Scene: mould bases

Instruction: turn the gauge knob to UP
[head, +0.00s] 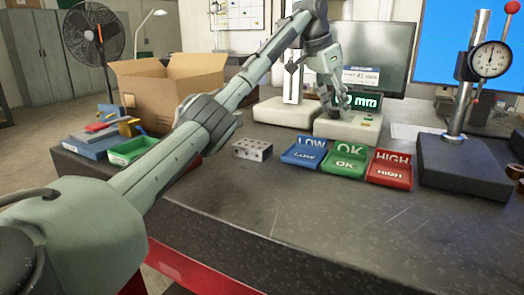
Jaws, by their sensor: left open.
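The gauge has a pale base (347,128) on the dark bench, with a lit green display (368,101) whose visible text ends in "0 mm"; my gripper covers part of it. My left gripper (335,108) is over the left part of this base, pointing down, open. I cannot tell whether its fingers touch the base. I cannot make out the knob or its setting; it may be hidden behind the fingers. A pale column (294,75) on another pale base (283,112) stands just left. My right gripper is not in view.
Blue LOW (304,153), green OK (346,161) and red HIGH (390,170) trays lie in front of the gauge. A metal block with holes (252,150) sits left of them. A dial-gauge stand (468,165) is at right, a cardboard box (165,98) at left. The front bench is clear.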

